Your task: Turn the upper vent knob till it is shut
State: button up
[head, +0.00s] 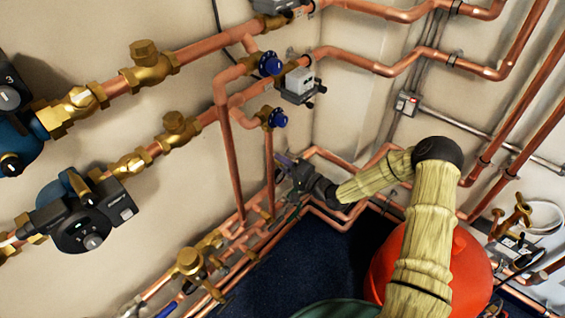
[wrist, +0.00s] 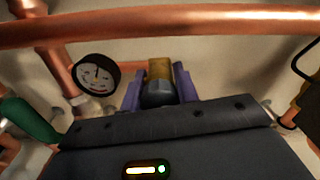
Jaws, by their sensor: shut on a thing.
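My gripper (head: 287,163) is low in the corner by the wall pipes in the head view, at the end of my straw-coloured arm. In the wrist view its two purple fingers (wrist: 158,88) are shut on a small fitting. The fitting has a dark, rounded grey part (wrist: 157,96) with a brass part (wrist: 160,68) behind it. I take it to be the vent knob (wrist: 158,100), but cannot tell whether it is the upper one. In the head view my gripper hides it. How far it is turned cannot be seen.
A copper pipe (wrist: 200,27) crosses just above the fingers in the wrist view. A round gauge (wrist: 97,74) is at left, with a green part (wrist: 30,125) below it. In the head view, blue-knobbed valves (head: 270,64) stand above my gripper and a red tank (head: 475,275) is at right.

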jog(key=shift+f+m, duration=0.1)
jog(key=shift+m, duration=0.2)
jog(key=o, duration=1)
jog(key=shift+d, duration=0.1)
jog(key=p+v, duration=0.1)
jog(key=v, duration=1.6)
jog(key=shift+s+d, duration=0.1)
jog(key=shift+s, duration=0.05)
